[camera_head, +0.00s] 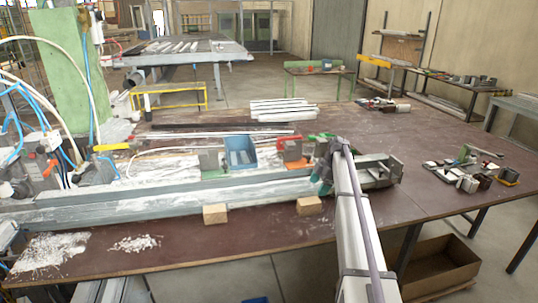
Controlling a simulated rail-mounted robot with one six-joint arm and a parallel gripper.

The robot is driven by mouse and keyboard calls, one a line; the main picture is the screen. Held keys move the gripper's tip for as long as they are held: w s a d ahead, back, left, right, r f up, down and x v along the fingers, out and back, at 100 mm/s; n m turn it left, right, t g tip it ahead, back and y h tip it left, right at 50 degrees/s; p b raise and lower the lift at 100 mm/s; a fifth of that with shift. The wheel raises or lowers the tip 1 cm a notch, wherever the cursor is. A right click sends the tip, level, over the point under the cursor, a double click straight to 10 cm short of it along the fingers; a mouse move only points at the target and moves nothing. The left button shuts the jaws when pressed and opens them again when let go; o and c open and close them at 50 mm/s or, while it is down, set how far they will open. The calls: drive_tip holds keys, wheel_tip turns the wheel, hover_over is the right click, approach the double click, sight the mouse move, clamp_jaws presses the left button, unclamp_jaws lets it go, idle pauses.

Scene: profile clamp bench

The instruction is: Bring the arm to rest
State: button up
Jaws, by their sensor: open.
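My arm (358,240) reaches up from the bottom right over the front edge of the bench (400,205). Its end, my gripper (324,180), is over the right part of the long metal profile (130,208), near the orange and grey clamp (292,152). The gripper is small and partly hidden by my arm, so its fingertips are hard to make out. I see nothing held in it. I cannot tell whether it touches the profile.
A blue bin (241,153) stands behind the profile. Two wooden blocks (215,213) sit at its front. White profiles (282,109) lie farther back. Small parts (468,172) crowd the right side. Hoses and a green column (68,75) stand at left. The bench's right middle is clear.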

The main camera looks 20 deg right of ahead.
drive_tip(key=shift+m, duration=0.7)
drive_tip(key=s+a+m+h, duration=0.1)
drive_tip(key=s+a+m, duration=0.4)
drive_tip(key=s+a, duration=0.4)
drive_tip(key=s+a+f+m+h, duration=0.1)
drive_tip(key=s+a+m+h, duration=0.1)
drive_tip(key=s+a+m, duration=0.3)
drive_tip(key=s+a+m+h, duration=0.1)
drive_tip(key=s+a+m, duration=0.5)
drive_tip(key=s+a, duration=0.7)
drive_tip(key=s, duration=1)
drive_tip(key=shift+s+f+h, duration=0.15)
drive_tip(key=shift+h, duration=0.15)
